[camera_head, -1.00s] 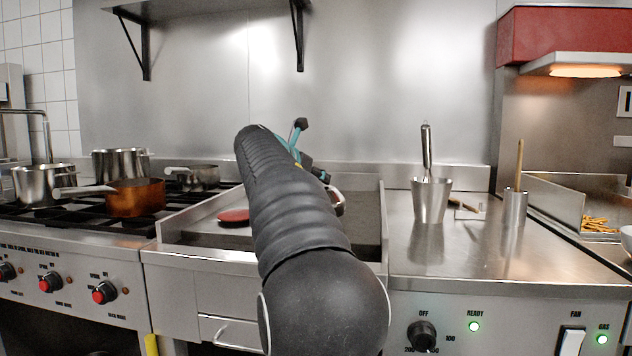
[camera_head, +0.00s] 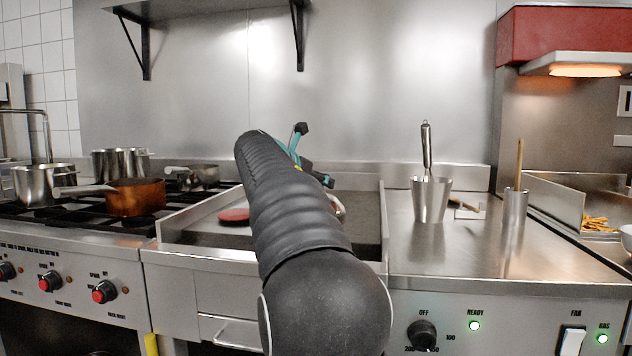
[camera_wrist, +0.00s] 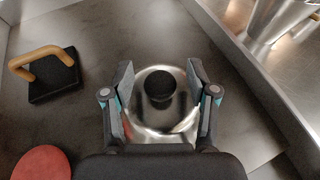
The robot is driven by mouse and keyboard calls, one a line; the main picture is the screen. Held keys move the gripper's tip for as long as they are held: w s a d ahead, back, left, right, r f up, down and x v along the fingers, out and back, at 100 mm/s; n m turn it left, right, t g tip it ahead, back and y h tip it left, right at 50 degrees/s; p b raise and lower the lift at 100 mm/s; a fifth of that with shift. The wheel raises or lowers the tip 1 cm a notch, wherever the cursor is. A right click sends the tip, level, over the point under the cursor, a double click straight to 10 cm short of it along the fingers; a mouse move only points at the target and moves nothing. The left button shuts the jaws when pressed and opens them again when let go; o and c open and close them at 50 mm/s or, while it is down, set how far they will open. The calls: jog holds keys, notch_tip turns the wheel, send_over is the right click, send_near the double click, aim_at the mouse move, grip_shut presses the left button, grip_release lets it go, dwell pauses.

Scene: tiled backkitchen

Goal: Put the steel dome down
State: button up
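The steel dome (camera_wrist: 159,118) is a shiny round cover with a black knob (camera_wrist: 159,86) on top, in the middle of the wrist view. It appears to sit upright on the dark griddle plate (camera_wrist: 95,30). My gripper (camera_wrist: 160,72) is over it with its two fingers apart, one on each side of the knob, with visible gaps between. In the head view my arm hides most of the dome; only a shiny curved edge (camera_head: 338,205) shows to the arm's right. Part of my gripper (camera_head: 302,160) shows behind the arm.
A black press (camera_wrist: 52,80) with a wooden handle and a red disc (camera_wrist: 40,164) lie on the griddle to the left. The griddle's raised steel wall (camera_head: 384,215) is on the right; beyond it stands a steel cup (camera_head: 431,205). A copper pan (camera_head: 135,198) is on the stove.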

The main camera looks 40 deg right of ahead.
jog(key=shift+r, duration=0.5)
jog(key=v, duration=1.2)
jog(key=shift+p, duration=0.4)
jog(key=shift+r, duration=0.1)
